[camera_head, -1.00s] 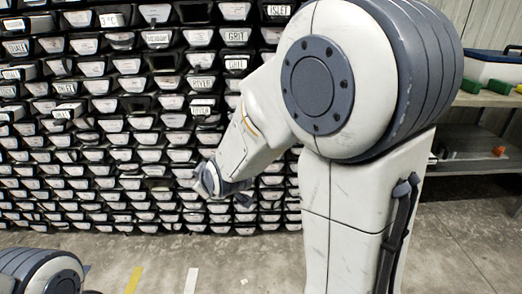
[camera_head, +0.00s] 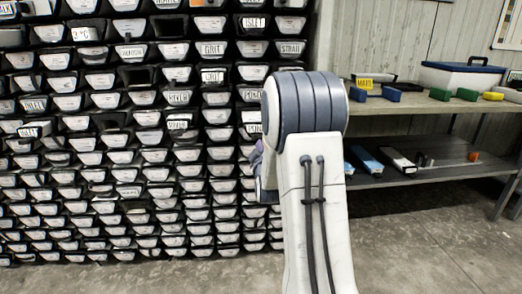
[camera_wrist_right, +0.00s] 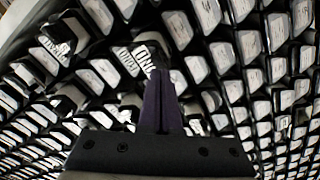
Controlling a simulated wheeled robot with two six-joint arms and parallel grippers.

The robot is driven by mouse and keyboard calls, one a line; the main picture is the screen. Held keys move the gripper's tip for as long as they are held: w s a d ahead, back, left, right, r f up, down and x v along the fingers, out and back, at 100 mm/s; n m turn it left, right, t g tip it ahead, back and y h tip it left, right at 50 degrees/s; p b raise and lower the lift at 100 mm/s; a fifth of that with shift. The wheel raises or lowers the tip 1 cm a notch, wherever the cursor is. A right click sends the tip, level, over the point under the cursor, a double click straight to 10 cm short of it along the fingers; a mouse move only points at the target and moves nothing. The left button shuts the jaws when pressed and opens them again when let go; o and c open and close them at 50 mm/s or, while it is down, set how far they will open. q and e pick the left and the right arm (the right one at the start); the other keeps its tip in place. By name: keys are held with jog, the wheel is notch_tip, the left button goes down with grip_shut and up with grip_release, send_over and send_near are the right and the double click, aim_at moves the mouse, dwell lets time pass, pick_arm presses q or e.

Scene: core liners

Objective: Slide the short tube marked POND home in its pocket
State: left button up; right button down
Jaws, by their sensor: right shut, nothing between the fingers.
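In the right wrist view, the fingers of my right gripper (camera_wrist_right: 161,80) are together with nothing between them, pointing at the rack of tubes. Just beyond the fingertips, a tube end with bold black letters that look like POND (camera_wrist_right: 145,58) juts forward; the fingers hide part of it. Touching or apart, I cannot tell. Beside it is another bold-lettered label (camera_wrist_right: 124,62), hard to read. My left gripper is not in view.
The rack (camera_head: 150,120) of pockets with white-labelled tube ends fills the left; some ends jut out and some pockets look dark. At the right a shelf unit (camera_head: 405,102) holds coloured blocks and a blue-lidded box (camera_head: 462,75). The floor (camera_head: 430,225) there is clear.

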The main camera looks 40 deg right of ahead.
jog(key=shift+x, duration=0.95)
